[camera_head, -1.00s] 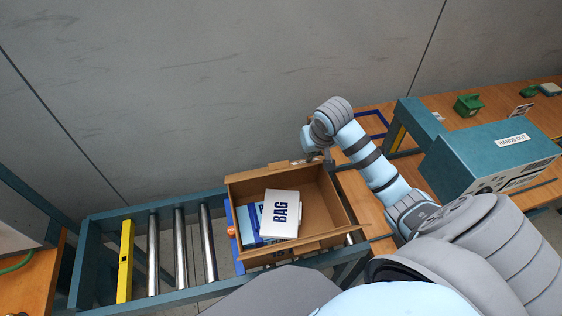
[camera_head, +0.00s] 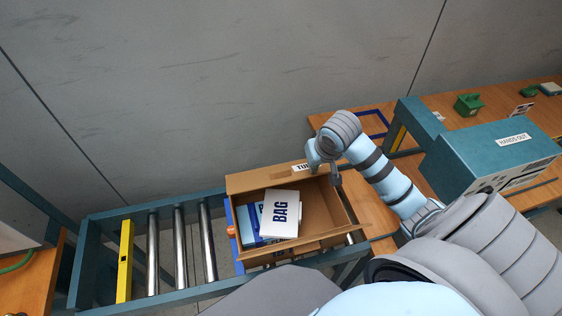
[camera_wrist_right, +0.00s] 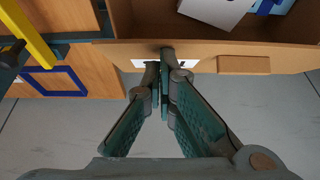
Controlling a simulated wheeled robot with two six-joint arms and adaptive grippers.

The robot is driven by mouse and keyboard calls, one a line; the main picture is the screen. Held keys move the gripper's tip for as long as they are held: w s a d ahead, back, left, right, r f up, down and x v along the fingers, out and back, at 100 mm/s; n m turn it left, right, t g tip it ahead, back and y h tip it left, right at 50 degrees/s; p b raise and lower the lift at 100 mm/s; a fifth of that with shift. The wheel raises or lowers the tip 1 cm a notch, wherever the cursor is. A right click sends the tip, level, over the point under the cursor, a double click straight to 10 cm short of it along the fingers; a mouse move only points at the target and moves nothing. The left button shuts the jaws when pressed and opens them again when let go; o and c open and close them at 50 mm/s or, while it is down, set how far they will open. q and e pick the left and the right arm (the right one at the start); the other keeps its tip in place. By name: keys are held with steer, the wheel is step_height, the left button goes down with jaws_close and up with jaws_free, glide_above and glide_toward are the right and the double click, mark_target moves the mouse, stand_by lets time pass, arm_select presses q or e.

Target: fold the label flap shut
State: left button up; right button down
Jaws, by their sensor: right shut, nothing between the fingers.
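An open brown cardboard box (camera_head: 332,228) sits at the end of the roller conveyor. Its far flap (camera_head: 252,180) carries a white label partly reading "TU" (camera_head: 301,168) and stands up along the far rim. My right gripper (camera_head: 335,180) is at the right part of this flap and hides some of the label. In the right wrist view, the shut, empty gripper (camera_wrist_right: 165,60) overlaps the flap (camera_wrist_right: 290,58) across its white label (camera_wrist_right: 203,65); I cannot tell whether it touches. My left gripper is out of view.
In the box lie a white "BAG" packet (camera_head: 281,214) and blue packets (camera_head: 247,222). Metal rollers (camera_head: 180,245) and a yellow bar (camera_head: 125,262) are to the left. A teal machine (camera_head: 490,150) stands on the wooden table to the right.

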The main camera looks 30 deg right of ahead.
mark_target(313, 175)
steer(key=shift+f+b, duration=1.2)
steer(key=shift+f, duration=1.4)
step_height(313, 175, up, 3)
steer(key=p, duration=0.3)
steer(key=shift+r, duration=0.4)
step_height(313, 175, up, 6)
steer(key=shift+r, duration=0.1)
steer(key=shift+s, duration=0.1)
